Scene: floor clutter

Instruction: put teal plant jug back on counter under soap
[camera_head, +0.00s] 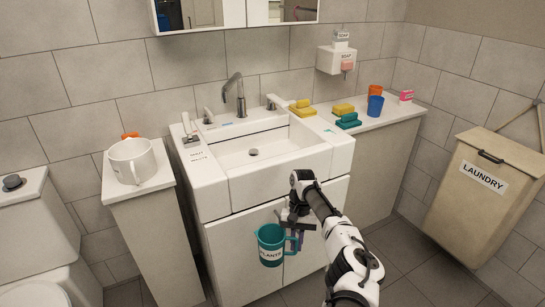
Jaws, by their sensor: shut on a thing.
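The teal plant jug (270,243), labelled "PLANTS", hangs upright in front of the sink cabinet doors. My gripper (296,226) is shut on the jug at its handle side, to the right of the jug body. The exact finger contact is small and partly hidden. The soap dispenser (336,60), a white wall box labelled "SOAP", is on the tiled wall at the upper right. The counter (392,116) below it runs to the right of the sink. The jug is lower than the counter top and to its left.
The counter holds yellow and teal sponges (348,120), a blue cup (375,106), an orange cup (375,92) and a pink box (406,95). The sink (254,152) and laundry bin (486,190) flank it. A white mug (132,161) stands at left.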

